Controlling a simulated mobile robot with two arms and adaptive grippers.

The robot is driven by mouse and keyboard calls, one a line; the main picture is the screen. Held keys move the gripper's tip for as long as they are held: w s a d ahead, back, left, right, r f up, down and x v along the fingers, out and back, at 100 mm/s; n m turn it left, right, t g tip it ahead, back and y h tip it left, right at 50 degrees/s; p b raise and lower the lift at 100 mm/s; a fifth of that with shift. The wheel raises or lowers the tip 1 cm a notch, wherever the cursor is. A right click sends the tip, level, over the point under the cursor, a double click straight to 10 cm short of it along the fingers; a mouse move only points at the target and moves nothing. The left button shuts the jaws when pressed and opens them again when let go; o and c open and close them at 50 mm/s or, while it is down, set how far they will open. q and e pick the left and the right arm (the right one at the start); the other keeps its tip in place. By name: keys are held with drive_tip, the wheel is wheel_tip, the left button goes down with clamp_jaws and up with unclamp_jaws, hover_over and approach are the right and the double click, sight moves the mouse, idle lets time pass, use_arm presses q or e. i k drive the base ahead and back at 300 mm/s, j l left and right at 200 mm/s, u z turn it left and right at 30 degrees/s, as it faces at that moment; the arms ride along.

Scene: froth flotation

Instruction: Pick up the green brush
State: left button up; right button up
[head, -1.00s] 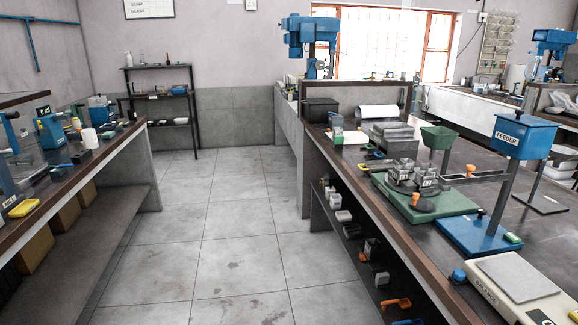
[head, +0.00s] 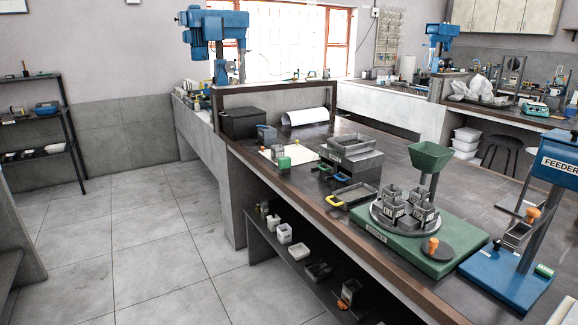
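No gripper of mine shows in the head view. Two small green items are in view, and both are too small to tell surely as a brush. One green item (head: 284,162) stands at the white sheet on the long bench. The other green item (head: 544,270) lies on the blue base of the feeder (head: 561,165), near the right edge.
The dark-topped bench (head: 455,190) holds a green machine base (head: 375,232) with several grey cups, a green funnel (head: 431,158), grey trays and a black box (head: 240,123). A low shelf with small containers runs beneath. The tiled floor (head: 150,240) at left is clear.

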sight(284, 164)
drive_tip(key=i+j+z, duration=0.1)
drive_tip(key=z, duration=0.25)
drive_tip(key=i+j+z, duration=0.15)
drive_tip(key=z, duration=0.15)
drive_tip(key=i+j+z, duration=0.35)
drive_tip(key=k+l, duration=0.1)
